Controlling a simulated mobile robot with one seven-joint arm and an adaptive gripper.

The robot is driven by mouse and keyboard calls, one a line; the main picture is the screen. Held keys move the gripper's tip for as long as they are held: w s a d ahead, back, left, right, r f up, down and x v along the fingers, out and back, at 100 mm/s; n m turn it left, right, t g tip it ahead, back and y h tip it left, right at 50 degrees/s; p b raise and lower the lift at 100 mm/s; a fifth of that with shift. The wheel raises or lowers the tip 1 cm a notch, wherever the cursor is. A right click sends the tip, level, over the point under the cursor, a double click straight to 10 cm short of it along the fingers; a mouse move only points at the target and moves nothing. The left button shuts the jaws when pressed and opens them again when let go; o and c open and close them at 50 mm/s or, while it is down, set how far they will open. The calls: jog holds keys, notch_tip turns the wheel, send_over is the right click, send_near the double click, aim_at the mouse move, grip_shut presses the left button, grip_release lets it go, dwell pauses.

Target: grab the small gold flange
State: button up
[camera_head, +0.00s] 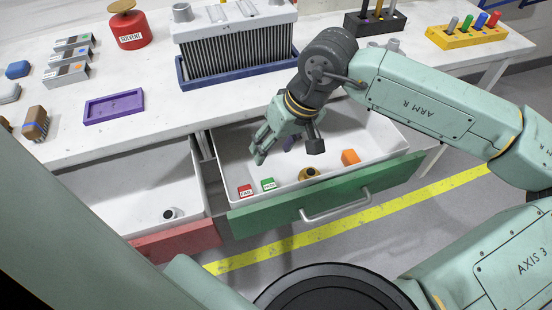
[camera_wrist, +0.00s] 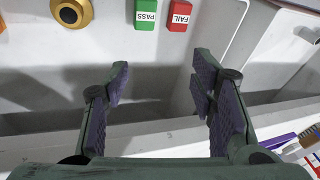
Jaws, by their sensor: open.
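The small gold flange (camera_head: 309,174) lies on the floor of the open drawer with the green front (camera_head: 330,195). In the wrist view the gold flange (camera_wrist: 70,12) is at the top left, partly cut off by the picture edge. It has a dark round hole. My gripper (camera_head: 262,150) is over the left part of this drawer, to the left of the flange and apart from it. In the wrist view my gripper (camera_wrist: 160,84) has its two purple-padded fingers spread with nothing between them.
A green PASS block (camera_head: 268,184) and a red FAIL block (camera_head: 245,191) lie left of the flange; an orange block (camera_head: 350,157) lies to its right. White drawer walls surround them. A drawer with a red front (camera_head: 175,241) is open to the left. A finned unit (camera_head: 236,48) stands behind.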

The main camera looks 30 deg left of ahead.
jog(key=w+d+f+t+h, duration=0.2)
jog(key=w+d+f, duration=0.1)
jog(key=w+d, duration=0.4)
send_over(311, 172)
jog(key=d, duration=0.1)
jog(key=shift+n, duration=0.4)
jog(key=f, duration=0.2)
jog(key=s+f, duration=0.1)
jog(key=f, duration=0.1)
jog(key=shift+f+p, duration=0.3)
jog(key=shift+w+a+f+p, duration=0.15)
jog(key=shift+f+p, duration=0.2)
jog(key=shift+f, duration=0.6)
jog(key=shift+w+a+f+p, duration=0.15)
jog(key=shift+f+p, duration=0.15)
jog(key=shift+f, duration=0.65)
jog(key=shift+w+a+f+p, duration=0.15)
jog(key=shift+f+p, duration=0.2)
jog(key=shift+f, duration=0.6)
jog(key=shift+c, duration=0.5)
grip_shut()
